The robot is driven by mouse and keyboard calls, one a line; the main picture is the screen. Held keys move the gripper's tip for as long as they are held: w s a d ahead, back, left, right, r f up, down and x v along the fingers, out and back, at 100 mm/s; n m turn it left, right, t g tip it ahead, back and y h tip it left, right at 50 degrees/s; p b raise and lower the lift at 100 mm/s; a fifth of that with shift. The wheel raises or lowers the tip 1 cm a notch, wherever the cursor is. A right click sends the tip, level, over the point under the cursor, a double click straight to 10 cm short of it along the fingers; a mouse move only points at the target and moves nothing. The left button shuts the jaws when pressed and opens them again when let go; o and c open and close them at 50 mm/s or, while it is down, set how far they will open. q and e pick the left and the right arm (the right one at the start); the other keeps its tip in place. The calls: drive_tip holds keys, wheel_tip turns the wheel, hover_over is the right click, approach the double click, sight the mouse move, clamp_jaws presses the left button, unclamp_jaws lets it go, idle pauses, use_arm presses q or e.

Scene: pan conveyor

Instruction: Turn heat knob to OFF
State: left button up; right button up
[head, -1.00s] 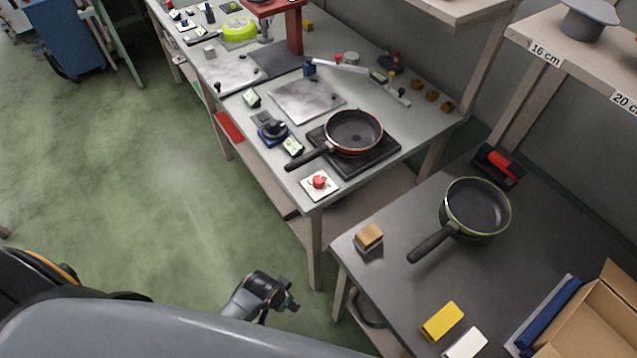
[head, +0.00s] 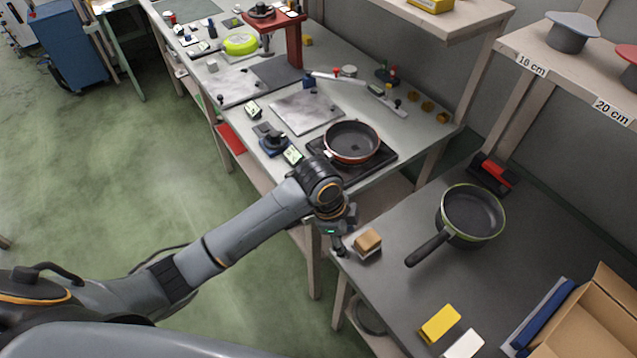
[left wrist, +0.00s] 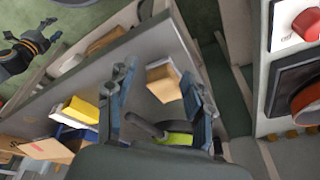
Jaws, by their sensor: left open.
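The red heat knob (left wrist: 307,24) sits on a white plate (left wrist: 284,40) at the upper right edge of the left wrist view. In the head view my left arm hides it. The dark burner plate (head: 380,164) with the red-brown pan (head: 352,142) lies just behind my left wrist; its edge also shows in the left wrist view (left wrist: 283,84). My left gripper (head: 344,243) is open and empty by the corner of the near table, beside the wood-topped block; its fingers (left wrist: 158,77) also show in the left wrist view.
The wood-topped block (head: 368,241) stands on the near grey table (head: 400,285). A green-rimmed pan (head: 472,215), a yellow block (head: 440,323) and a cardboard box (head: 600,315) are also there. A gap of floor separates the two tables.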

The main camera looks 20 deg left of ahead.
use_arm(q)
drive_tip(key=w+a+r+m+g+y, duration=0.1)
drive_tip(key=w+a+r+m+y, duration=0.15)
drive_tip(key=w+a+r, duration=0.35)
drive_tip(key=w+a+r+m+y, duration=0.1)
drive_tip(key=w+a+r+m, duration=0.3)
drive_tip(key=w, duration=0.5)
drive_tip(key=shift+n+h, duration=0.25)
drive_tip(key=shift+n, duration=0.2)
drive_tip(key=f, duration=0.4)
drive_tip(key=f+p, duration=0.1)
drive_tip(key=f, duration=0.3)
drive_tip(key=f+p, duration=0.1)
drive_tip(key=f, duration=0.4)
drive_tip(key=shift+s+a, duration=0.15)
drive_tip(key=shift+a, duration=0.2)
drive_tip(key=shift+c, duration=0.2)
clamp_jaws()
